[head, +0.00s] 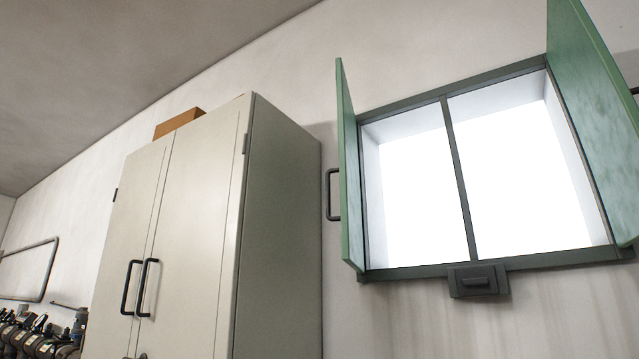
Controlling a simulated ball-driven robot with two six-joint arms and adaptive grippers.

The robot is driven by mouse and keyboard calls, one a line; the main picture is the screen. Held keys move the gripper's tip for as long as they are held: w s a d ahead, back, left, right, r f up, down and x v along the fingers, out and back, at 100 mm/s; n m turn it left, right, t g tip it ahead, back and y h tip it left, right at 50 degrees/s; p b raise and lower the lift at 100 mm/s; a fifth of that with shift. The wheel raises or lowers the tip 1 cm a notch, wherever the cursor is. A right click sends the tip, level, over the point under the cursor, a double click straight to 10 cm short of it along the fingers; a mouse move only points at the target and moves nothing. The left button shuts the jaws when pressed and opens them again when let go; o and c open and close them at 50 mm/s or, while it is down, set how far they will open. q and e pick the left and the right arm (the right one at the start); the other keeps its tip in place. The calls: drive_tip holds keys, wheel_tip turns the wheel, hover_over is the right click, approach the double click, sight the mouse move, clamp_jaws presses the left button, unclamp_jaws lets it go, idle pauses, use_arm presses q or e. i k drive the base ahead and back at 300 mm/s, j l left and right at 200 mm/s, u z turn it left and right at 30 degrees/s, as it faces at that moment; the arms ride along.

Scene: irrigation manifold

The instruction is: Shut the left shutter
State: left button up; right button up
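The left shutter (349,170) is a green panel on the left side of the window. It stands open, swung out from the wall and seen nearly edge-on. A dark bar handle (331,194) is on its left face. The window (455,180) has a dark grey frame with a middle bar and bright panes. A dark latch block (479,281) sits at the bottom middle of the frame. The right shutter (598,110) is also green and stands open at the right. Neither of my grippers shows in the head view.
A tall pale cabinet (283,220) with two shut doors and black handles stands left of the window, close to the left shutter. A brown box (178,122) lies on top of it. Dark pipe fittings (40,335) are at the lower left.

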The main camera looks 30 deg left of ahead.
sight(350, 218)
drive_tip(key=k+j, duration=0.1)
drive_tip(key=j, duration=2.15)
drive_tip(key=k, duration=0.05)
